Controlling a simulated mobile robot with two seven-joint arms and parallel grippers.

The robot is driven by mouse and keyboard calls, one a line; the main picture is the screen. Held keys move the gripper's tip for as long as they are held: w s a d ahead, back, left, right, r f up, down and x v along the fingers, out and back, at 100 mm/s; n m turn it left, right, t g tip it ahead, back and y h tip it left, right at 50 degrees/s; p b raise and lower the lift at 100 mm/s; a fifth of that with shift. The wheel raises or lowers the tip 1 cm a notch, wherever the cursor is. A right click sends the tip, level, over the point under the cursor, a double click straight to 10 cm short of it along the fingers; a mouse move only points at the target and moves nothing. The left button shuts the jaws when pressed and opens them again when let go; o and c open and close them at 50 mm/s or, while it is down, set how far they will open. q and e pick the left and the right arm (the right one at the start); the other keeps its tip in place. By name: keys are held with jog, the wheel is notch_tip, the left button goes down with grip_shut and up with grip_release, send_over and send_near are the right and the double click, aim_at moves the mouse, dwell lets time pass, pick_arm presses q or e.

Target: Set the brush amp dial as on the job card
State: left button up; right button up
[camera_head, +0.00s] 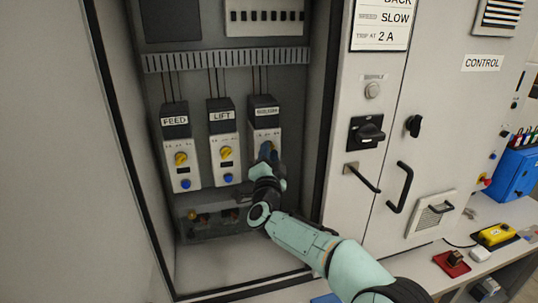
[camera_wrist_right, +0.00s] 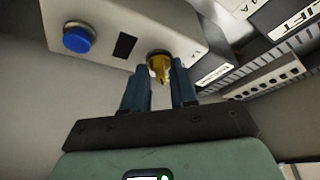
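The job card (camera_head: 381,25) on the cabinet at the top right is cut off above; it reads "BACK", "SLOW" and "TRIP AT 2 A". The third module (camera_head: 264,122) in the open cabinet has a label too small to read surely. My right gripper (camera_head: 268,152) is in front of it and hides most of its dial. In the right wrist view, the yellow dial (camera_wrist_right: 159,64) sits between the tips of my open right fingers, with a gap showing beside its pointer. Its scale cannot be read. My left gripper is not in view.
Modules labelled FEED (camera_head: 177,145) and LIFT (camera_head: 223,140) stand to the left, each with a yellow dial and blue button. A blue button (camera_wrist_right: 77,37) shows on the third module. Black handles (camera_head: 401,187) stick out from the panel at the right.

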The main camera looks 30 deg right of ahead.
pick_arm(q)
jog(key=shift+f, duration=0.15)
pick_arm(e)
jog(key=shift+s, duration=0.1)
grip_shut()
pick_arm(q)
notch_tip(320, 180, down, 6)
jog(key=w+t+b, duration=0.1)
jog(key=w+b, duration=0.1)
jog(key=b, duration=0.5)
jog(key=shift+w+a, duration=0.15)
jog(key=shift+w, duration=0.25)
pick_arm(e)
jog(key=n+t+y, duration=0.1)
jog(key=n, duration=0.3)
jog(key=n+t+y, duration=0.1)
jog(key=n+y, duration=0.1)
jog(key=n, duration=0.3)
jog(key=n+t+y, duration=0.2)
jog(key=n, duration=0.2)
jog(key=shift+s+d+r+n, duration=0.1)
jog(key=shift+s+d+n, duration=0.15)
jog(key=shift+d+n, duration=0.15)
jog(key=o, duration=0.7)
grip_release()
jog(key=shift+w, duration=0.1)
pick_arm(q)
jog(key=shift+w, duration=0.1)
pick_arm(e)
jog(key=shift+y, duration=0.4)
